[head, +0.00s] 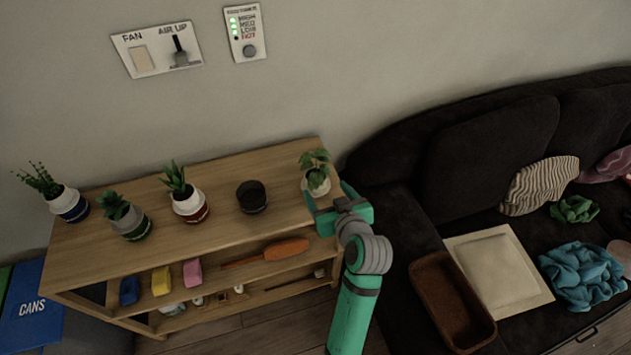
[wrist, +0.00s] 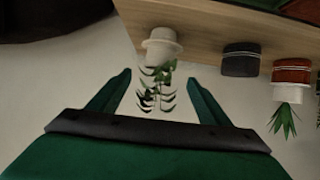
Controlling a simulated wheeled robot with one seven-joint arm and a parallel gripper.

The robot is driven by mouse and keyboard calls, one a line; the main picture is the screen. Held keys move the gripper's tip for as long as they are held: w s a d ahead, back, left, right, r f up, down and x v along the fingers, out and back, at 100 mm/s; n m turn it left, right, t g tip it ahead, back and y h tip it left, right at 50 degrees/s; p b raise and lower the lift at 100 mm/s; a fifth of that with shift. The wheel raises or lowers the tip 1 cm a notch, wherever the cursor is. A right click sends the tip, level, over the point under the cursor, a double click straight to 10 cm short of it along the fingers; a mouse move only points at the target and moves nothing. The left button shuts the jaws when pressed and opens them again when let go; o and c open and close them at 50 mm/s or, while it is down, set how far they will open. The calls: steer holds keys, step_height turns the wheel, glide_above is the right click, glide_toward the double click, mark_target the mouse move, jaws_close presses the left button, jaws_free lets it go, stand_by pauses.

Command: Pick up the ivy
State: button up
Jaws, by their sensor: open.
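The plant I take to be the ivy (head: 316,163) is a leafy green plant in a white pot at the right end of the wooden shelf top. In the wrist view its pot (wrist: 161,44) appears upside down, with the leaves hanging between and just beyond my fingers. My gripper (head: 328,200) is open and empty at the near right side of this pot. In the wrist view the green fingers (wrist: 160,77) are spread to either side of the leaves. I cannot tell whether they touch the plant.
On the shelf (head: 240,165), a dark pot (head: 251,197) stands left of the ivy, then a red-and-white potted succulent (head: 189,203) and two more plants. Lower shelves hold sponges and a brown brush (head: 280,250). A dark sofa (head: 480,150) with a brown tray (head: 450,300) is at right.

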mark_target(318, 179)
steer(key=shift+x, duration=5.4)
steer(key=shift+w+r, duration=0.1)
steer(key=c, duration=0.9)
